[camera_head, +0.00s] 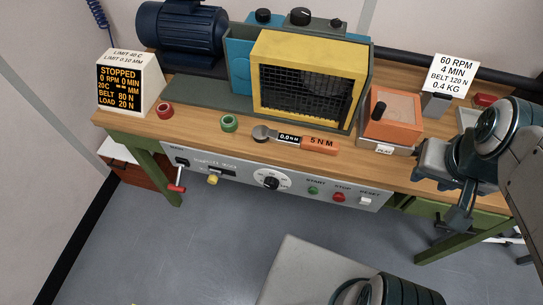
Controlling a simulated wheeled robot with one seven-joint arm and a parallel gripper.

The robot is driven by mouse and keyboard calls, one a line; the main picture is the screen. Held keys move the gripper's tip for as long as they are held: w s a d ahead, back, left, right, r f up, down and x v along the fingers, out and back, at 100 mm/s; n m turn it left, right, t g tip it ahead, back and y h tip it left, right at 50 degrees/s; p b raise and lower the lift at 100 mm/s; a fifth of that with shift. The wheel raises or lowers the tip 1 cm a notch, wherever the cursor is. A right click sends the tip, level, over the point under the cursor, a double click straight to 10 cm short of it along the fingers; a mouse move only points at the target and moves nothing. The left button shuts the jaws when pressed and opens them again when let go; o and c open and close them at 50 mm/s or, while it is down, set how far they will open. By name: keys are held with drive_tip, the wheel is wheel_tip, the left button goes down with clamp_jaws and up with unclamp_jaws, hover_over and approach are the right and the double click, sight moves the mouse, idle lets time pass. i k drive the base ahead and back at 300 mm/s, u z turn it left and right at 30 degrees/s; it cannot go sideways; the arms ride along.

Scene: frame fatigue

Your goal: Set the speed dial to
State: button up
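The speed dial (271,181) is a round black knob on a white scale. It sits on the grey front panel (226,178) below the bench top's front edge. I cannot read its setting. A sign (455,72) reads 60 RPM, 4 MIN, BELT 120 N, 0.4 KG. The display (119,88) reads STOPPED, 0 RPM, 0 MIN, BELT 80 N, LOAD 20 N. My gripper (456,216) hangs at the right by the bench's front edge, well to the right of the dial. Its fingers are dark and partly overlapping, so I cannot tell whether they are open.
Green (313,190) and red (338,197) buttons and a white switch (365,201) lie right of the dial. A yellow knob (212,180) and red lever (176,186) are left. A torque tool (294,140) lies above it. The floor before the panel's middle is clear.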

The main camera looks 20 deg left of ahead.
sight(270, 183)
drive_tip(key=u, duration=0.95)
drive_tip(key=k, duration=0.15)
drive_tip(key=u, duration=0.4)
drive_tip(key=i, duration=0.25)
drive_tip(key=u, duration=0.5)
drive_tip(key=k, duration=1.3)
drive_tip(key=u, duration=0.1)
drive_tip(key=i, duration=0.9)
drive_tip(key=u, duration=0.1)
